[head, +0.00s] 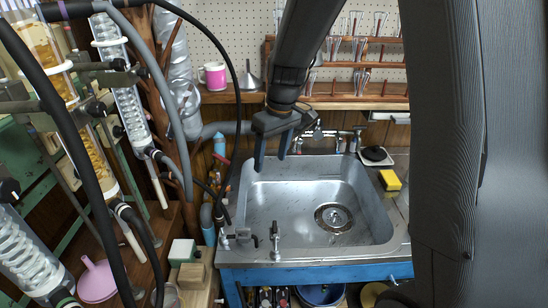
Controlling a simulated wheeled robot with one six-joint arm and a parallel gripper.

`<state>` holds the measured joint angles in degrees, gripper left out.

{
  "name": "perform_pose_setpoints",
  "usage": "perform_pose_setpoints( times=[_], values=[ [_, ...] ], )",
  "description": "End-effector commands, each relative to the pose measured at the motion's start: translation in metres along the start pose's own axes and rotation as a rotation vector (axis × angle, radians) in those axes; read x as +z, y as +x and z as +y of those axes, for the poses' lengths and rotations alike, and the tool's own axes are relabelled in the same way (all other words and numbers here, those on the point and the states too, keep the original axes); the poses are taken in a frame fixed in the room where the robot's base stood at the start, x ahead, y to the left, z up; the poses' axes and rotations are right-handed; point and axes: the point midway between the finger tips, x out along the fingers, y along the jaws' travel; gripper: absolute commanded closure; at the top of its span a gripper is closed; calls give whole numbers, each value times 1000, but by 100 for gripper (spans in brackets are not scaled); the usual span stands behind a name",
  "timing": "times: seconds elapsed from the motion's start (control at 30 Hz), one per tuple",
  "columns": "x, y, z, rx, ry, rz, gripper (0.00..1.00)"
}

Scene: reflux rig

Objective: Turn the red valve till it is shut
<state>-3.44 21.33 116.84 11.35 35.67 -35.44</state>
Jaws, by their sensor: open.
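A small red handle (222,160), which looks like the red valve, shows behind the left rear corner of the sink, by the wooden wall and near blue pipe fittings. It is small in the picture, and I cannot tell its exact setting. My gripper (271,160) hangs down from my arm over the back left part of the sink. Its two blue-grey fingers are apart with nothing between them. It appears to the right of the red handle in the picture and apart from it.
The steel sink (262,212) has taps at its back and left front. Glass condensers (127,97) and dark hoses crowd the left. A yellow sponge (390,180) lies right of the sink. A pink mug (213,76) and a funnel (249,77) stand on the shelf. My arm hides the right.

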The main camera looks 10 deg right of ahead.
Motion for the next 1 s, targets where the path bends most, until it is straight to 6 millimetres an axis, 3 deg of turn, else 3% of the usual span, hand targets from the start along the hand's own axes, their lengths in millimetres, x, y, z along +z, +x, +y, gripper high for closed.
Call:
perform_pose_setpoints(
  times=[0.17,0.47,0.6,0.67,0.77,1.0],
  values=[
    [12,-4,-2,9,33,-4,39],
    [14,-4,-2,10,40,-5,39],
    [13,0,1,20,41,2,58],
    [9,9,9,41,43,18,65],
    [-4,35,32,111,44,76,65],
    [-61,110,93,303,15,359,65]
  ],
)
